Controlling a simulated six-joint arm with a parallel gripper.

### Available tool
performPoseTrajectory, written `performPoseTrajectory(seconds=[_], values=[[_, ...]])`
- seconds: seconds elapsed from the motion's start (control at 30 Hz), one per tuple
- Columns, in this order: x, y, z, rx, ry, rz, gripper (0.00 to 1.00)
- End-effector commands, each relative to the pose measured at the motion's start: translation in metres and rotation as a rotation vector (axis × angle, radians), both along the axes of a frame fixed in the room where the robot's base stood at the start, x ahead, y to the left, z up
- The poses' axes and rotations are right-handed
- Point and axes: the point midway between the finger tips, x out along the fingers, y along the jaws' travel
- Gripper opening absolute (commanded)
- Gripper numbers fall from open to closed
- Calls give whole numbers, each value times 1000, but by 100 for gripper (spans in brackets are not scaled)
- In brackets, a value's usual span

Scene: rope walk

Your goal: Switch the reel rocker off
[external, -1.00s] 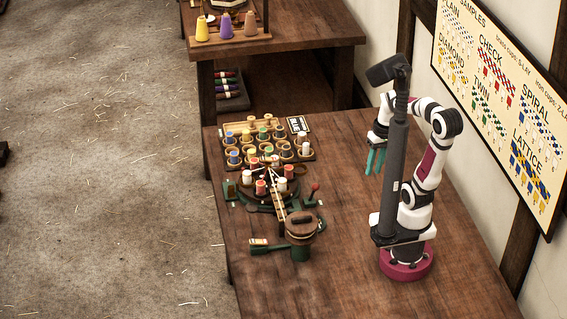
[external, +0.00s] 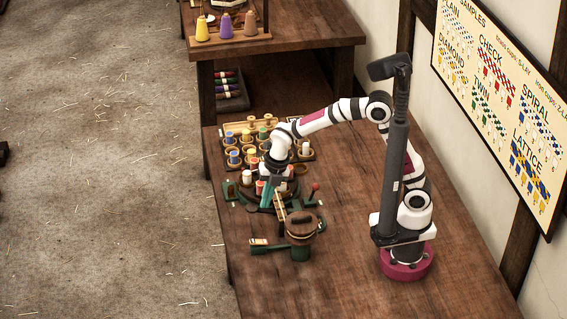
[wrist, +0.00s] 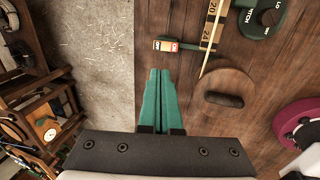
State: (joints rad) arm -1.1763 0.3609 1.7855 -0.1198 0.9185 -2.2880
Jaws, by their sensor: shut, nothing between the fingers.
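The reel rocker (wrist: 166,45) is a small white and orange switch with tiny lettering in the wrist view. It also shows in the external view (external: 258,241) at the left end of a green bar. I cannot tell which way it is tipped. My gripper (external: 266,208) has green fingers pointing down over the machine, above and behind the rocker in the external view. In the wrist view the fingers (wrist: 159,72) lie side by side, shut and empty, with their tips just below the rocker in the picture and apparently apart from it.
A round wooden reel (external: 302,227) with a dark handle stands right of the rocker. A numbered wooden strip (wrist: 211,22) and a green dial (wrist: 265,15) are nearby. A red-knobbed lever (external: 315,188) and a rack of colored bobbins (external: 306,152) stand farther back.

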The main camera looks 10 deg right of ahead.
Motion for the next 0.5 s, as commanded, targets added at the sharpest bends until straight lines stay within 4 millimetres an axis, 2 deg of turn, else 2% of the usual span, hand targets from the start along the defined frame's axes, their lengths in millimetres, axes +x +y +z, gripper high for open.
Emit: performPoseTrajectory(seconds=[0.17,0.5], values=[[0,5,-29,-5,2,0,0],[0,22,-101,-4,1,-2,0]])
